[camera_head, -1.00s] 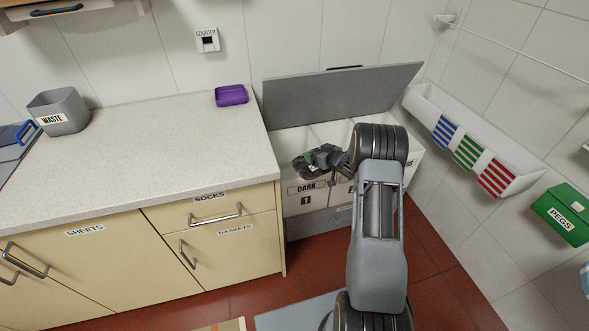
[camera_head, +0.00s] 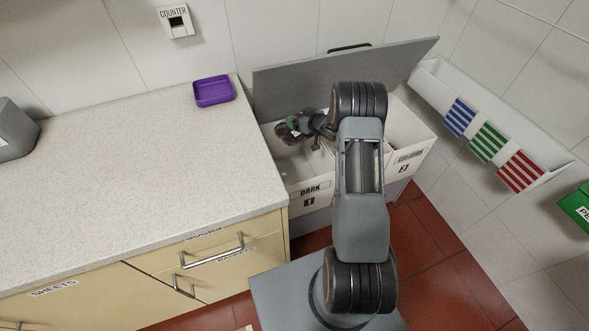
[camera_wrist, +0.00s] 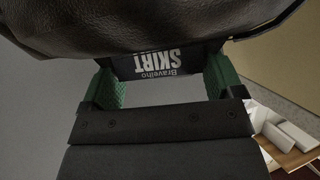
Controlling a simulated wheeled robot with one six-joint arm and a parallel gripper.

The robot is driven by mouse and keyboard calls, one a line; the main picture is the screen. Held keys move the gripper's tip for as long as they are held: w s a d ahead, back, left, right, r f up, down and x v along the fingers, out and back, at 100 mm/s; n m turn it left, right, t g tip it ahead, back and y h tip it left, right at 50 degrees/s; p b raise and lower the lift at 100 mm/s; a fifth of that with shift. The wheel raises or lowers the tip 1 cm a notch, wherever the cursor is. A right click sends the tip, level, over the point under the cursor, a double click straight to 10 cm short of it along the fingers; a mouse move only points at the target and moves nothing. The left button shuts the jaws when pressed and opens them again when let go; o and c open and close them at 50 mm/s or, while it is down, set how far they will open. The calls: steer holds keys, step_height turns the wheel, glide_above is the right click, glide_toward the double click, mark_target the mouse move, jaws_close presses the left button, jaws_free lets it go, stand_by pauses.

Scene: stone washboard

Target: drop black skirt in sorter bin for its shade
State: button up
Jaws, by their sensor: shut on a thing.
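The black skirt (camera_wrist: 150,25) fills the top of the wrist view, with a label reading SKIRT (camera_wrist: 160,62) between the green fingers. My gripper (camera_wrist: 165,85) is shut on it. In the head view my gripper (camera_head: 290,130) is over the back left of the sorter, above the bin marked DARK 1 (camera_head: 309,194). The skirt is mostly hidden there behind the gripper. The DARK bin is open and its pale inside shows. A bin marked COLOURS 3 (camera_head: 409,158) stands at the right. My arm hides the middle bin.
The grey sorter lid (camera_head: 300,85) stands raised behind the bins. A speckled counter (camera_head: 130,170) with a purple tray (camera_head: 214,91) lies to the left. A white wall trough (camera_head: 430,75) with blue, green and red striped cloths is at the right.

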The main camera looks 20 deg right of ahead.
steer(key=shift+f+b, duration=1.75)
steer(key=shift+f, duration=0.85)
steer(key=o, duration=1.1)
steer(key=shift+s, duration=0.1)
steer(key=v, duration=1.3)
steer(key=shift+s+d+r+p, duration=0.1)
steer(key=shift+s+r+p, duration=0.05)
steer(key=shift+s+p, duration=0.25)
